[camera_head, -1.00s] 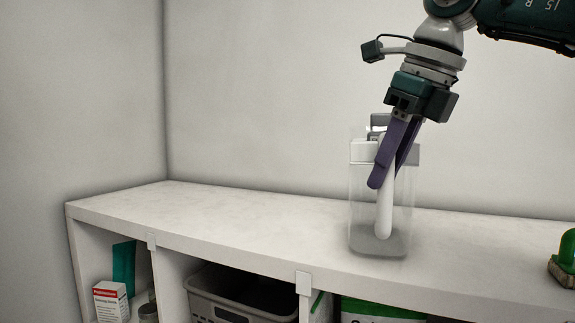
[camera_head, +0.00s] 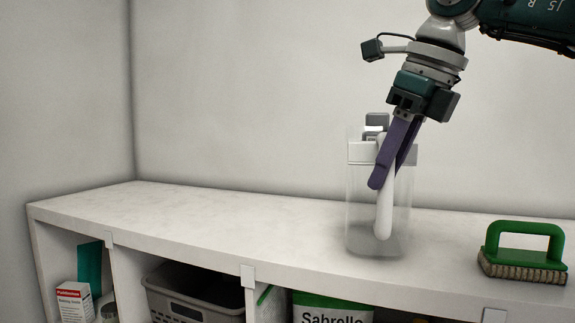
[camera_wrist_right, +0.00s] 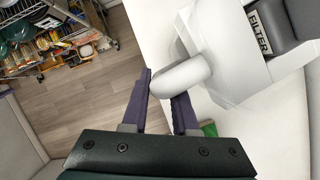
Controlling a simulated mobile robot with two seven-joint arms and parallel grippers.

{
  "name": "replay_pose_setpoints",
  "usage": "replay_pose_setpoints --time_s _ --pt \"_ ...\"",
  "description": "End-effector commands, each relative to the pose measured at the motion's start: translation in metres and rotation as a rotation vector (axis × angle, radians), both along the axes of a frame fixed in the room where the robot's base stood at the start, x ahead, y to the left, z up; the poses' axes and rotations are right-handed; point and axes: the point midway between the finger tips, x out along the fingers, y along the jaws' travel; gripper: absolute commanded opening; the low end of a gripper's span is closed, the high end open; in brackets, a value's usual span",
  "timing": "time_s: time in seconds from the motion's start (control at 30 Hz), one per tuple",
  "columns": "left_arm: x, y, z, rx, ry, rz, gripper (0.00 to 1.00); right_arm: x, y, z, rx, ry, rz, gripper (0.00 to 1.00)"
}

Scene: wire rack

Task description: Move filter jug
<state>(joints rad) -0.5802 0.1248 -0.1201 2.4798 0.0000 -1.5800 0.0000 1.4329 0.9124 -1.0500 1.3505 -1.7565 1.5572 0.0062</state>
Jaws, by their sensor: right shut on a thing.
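The filter jug (camera_head: 360,205) is a clear, upright container with a white and grey top and a white handle (camera_head: 385,215). It is over the white top of the shelf unit, right of the picture's middle. I cannot tell whether its base touches the surface. My right gripper (camera_head: 388,172) comes from above with its purple fingers shut on the handle. In the right wrist view the gripper (camera_wrist_right: 164,102) has the handle (camera_wrist_right: 182,74) between its fingers, and the jug's grey lid (camera_wrist_right: 290,20) carries a "FILTER" label. My left gripper is not in view.
A green-handled brush (camera_head: 524,262) stands on the shelf top (camera_head: 220,215), right of the jug. The top to the left is clear. Below are a grey basket (camera_head: 195,300), a green-and-white package (camera_head: 332,308) and a small box (camera_head: 74,300). A wall stands behind.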

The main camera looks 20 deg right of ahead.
Motion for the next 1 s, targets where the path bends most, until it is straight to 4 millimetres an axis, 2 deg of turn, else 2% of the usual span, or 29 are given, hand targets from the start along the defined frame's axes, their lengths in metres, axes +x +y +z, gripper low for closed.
replay_pose_setpoints --time_s 0.23,0.27,0.57,0.83,1.0 --pt "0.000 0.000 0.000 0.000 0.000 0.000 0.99 0.000 -0.001 0.000 -0.001 0.001 -0.001 0.00" --pt "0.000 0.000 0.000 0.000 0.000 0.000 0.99 0.000 -0.001 0.000 -0.001 0.001 -0.001 0.29" --pt "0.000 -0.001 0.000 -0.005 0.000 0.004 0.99 0.000 0.000 0.000 0.000 0.000 0.000 0.62" --pt "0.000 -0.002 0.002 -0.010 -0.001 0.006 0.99 0.000 0.000 0.002 0.000 0.000 0.000 0.62" --pt "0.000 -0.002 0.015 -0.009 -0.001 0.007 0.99 -0.007 -0.003 0.024 0.000 -0.002 0.001 0.62"
